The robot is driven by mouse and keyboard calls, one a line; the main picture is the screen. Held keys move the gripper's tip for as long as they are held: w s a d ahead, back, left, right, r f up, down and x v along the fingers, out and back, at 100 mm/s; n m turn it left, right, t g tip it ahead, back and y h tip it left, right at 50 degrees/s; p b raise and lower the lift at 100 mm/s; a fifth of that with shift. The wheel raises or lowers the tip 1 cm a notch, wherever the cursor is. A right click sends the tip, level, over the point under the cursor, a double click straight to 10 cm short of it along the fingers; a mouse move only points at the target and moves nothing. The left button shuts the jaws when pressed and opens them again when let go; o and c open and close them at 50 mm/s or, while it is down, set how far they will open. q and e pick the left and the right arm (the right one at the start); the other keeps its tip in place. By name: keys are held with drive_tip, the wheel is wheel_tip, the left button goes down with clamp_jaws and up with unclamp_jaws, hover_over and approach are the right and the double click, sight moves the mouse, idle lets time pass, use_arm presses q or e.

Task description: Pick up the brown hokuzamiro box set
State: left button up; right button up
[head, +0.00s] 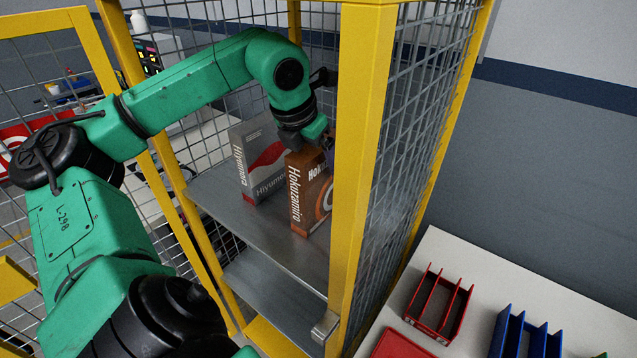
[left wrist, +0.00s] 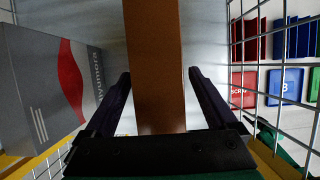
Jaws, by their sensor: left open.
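The brown Hokuzamiro box (head: 308,193) stands upright on the metal shelf (head: 222,197) inside the yellow-framed mesh cage. In the left wrist view the box (left wrist: 154,80) is a plain brown strip running between my gripper's fingers. My left gripper (head: 326,148) is at the top of the box in the head view, partly hidden by the wrist and the cage post. In the left wrist view its two dark fingers (left wrist: 159,95) are open, one on each side of the box, with a gap on both sides. My right gripper is not in view.
A grey Hiyumora-style box (head: 258,163) with a red stripe stands just left of the brown box; it also shows in the left wrist view (left wrist: 52,85). A yellow post (head: 362,150) and mesh close the right side. Red and blue bins (head: 438,303) sit on a white table outside.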

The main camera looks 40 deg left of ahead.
use_arm(q)
drive_tip(key=shift+f, duration=0.2)
clamp_jaws()
drive_tip(key=shift+r, duration=0.15)
idle(0.3)
